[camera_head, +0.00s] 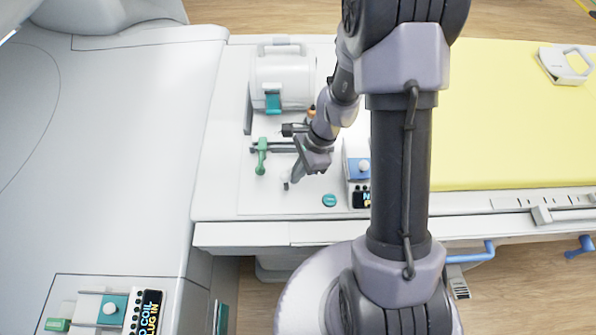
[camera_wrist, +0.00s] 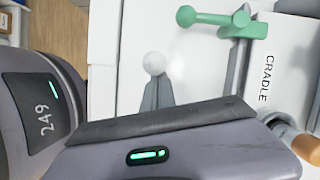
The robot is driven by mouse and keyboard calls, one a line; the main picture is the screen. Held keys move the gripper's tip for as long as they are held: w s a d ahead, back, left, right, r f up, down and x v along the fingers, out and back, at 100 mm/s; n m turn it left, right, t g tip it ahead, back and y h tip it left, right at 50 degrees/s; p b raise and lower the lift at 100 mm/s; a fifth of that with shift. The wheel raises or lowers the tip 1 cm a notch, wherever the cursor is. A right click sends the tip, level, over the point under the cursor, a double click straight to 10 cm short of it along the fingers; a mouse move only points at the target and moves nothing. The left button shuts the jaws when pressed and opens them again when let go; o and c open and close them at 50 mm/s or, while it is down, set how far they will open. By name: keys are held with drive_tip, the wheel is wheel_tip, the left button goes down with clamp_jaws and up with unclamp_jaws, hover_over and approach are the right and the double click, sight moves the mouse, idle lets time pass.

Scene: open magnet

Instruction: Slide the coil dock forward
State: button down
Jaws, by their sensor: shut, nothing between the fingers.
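My gripper (camera_head: 291,179) is low over the white deck in the head view, left of my arm's column. In the wrist view its grey fingers (camera_wrist: 155,96) are together, with a white round knob (camera_wrist: 154,62) at their tips. I cannot tell whether they touch it. A green handle (camera_head: 262,155) stands on a dark rail left of and behind my gripper. It also shows in the wrist view (camera_wrist: 225,20), beside the word CRADLE. A white rounded housing (camera_head: 283,78) with a teal latch stands behind. No part is clearly labelled as the coil dock.
A blue block with a white knob (camera_head: 360,167) and a small display stand right of my gripper, partly hidden by my arm. A teal disc (camera_head: 329,200) lies near the deck's front. A panel (camera_head: 103,308) at bottom left reads COIL PLUG IN. A yellow pad (camera_head: 500,120) fills the right.

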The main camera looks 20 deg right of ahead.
drive_tip(key=w+a, duration=0.1)
drive_tip(key=a, duration=0.4)
drive_tip(key=w+a, duration=0.1)
drive_tip(key=a, duration=0.2)
drive_tip(key=shift+w, duration=0.3)
drive_tip(key=shift+r, duration=0.15)
drive_tip(key=p+v, duration=0.7)
drive_tip(key=v, duration=0.3)
drive_tip(key=shift+p, duration=0.4)
drive_tip(key=shift+d, duration=0.1)
